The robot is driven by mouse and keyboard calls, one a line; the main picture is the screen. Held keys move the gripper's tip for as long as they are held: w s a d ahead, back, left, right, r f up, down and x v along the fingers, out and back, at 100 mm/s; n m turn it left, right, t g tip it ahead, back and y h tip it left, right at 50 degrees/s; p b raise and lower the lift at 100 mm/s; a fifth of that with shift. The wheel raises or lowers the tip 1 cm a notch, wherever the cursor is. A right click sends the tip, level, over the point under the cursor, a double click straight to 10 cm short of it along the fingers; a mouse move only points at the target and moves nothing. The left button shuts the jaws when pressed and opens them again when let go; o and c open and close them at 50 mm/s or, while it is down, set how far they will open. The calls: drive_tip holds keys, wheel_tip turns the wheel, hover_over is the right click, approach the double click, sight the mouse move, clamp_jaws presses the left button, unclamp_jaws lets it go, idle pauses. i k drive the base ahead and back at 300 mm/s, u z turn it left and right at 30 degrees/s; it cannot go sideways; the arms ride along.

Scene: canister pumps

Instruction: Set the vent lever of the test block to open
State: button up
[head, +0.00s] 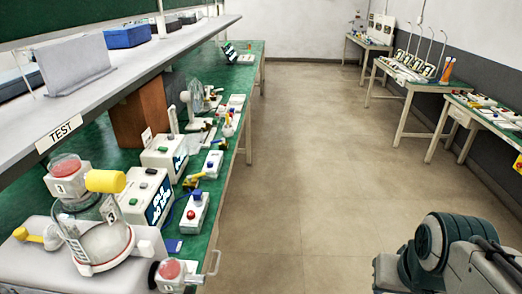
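A pale block (38,262) with a clear round vessel (104,243) stands on the green bench at lower left, below a sign reading TEST; it appears to be the test block. A yellow lever (36,236) sticks out at its left side, lying roughly level. A larger yellow cylinder-shaped grip (105,181) sits above the vessel. Which of these is the vent lever, and its open or closed marks, I cannot tell. Part of my arm shows at lower right, away from the bench. My gripper is not in view.
Two white boxes with dark displays (160,208) and a small box with a red button (190,214) stand beyond the block. A grey shelf (110,80) overhangs the bench at left. The floor (300,180) is clear; more tables (420,84) line the right wall.

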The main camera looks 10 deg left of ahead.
sight(197, 176)
drive_tip(key=z, duration=0.05)
drive_tip(key=i, duration=1.45)
drive_tip(key=u, duration=1.35)
drive_tip(key=i, duration=0.8)
drive_tip(key=u, duration=0.85)
